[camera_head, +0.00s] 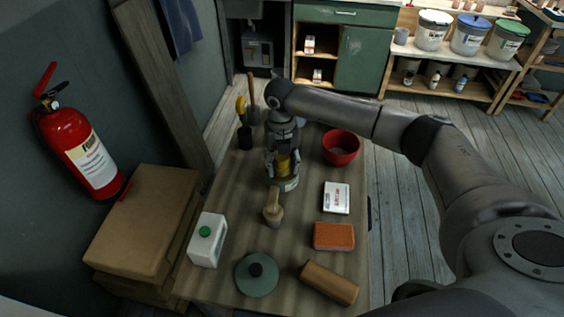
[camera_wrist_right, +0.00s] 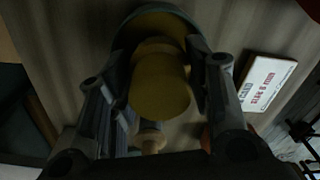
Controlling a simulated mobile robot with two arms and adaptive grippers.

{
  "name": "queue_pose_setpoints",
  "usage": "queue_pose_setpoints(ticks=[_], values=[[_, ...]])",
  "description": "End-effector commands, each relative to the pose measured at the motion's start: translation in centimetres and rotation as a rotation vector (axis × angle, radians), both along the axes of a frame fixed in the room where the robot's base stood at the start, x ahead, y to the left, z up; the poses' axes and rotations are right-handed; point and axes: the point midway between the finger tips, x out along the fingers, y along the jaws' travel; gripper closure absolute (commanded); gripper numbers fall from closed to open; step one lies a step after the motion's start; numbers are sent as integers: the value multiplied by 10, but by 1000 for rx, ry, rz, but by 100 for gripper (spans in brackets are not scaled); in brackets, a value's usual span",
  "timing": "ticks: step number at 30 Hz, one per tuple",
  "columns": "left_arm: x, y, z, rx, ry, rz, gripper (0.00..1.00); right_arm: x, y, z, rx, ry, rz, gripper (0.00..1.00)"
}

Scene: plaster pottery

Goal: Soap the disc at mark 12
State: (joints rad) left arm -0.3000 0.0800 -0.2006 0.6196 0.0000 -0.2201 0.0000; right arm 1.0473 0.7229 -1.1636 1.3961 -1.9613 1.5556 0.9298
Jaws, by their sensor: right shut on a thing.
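My right gripper (camera_head: 283,165) points down over the far middle of the table. It is shut on a yellow-ochre round-ended thing, which shows between the fingers in the wrist view (camera_wrist_right: 158,82). Below it is a small grey-green pot (camera_head: 287,184) with a pale label. In the wrist view the pot's rim (camera_wrist_right: 124,34) curves around an ochre surface. I cannot tell whether the held thing touches it. A grey-green disc (camera_head: 256,282) with a dark knob lies at the table's near end. I see no number 12. My left gripper is not in view.
Near the gripper stand a wooden-handled tool (camera_head: 273,209) and a red bowl (camera_head: 341,147). A white box (camera_head: 336,197), orange block (camera_head: 333,236), brown roll (camera_head: 329,283) and white carton (camera_head: 207,241) lie on the table (camera_head: 300,255). Dark cups with tools (camera_head: 245,136) stand at far left.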

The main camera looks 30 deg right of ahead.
Motion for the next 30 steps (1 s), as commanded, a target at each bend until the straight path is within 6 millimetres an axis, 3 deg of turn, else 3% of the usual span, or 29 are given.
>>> queue_pose_setpoints(ticks=[21, 30], values=[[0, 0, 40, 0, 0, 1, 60, 1, 0, 62, 1, -4, -1, 73], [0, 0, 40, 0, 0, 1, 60, 1, 0, 64, 1, -3, -1, 73]])
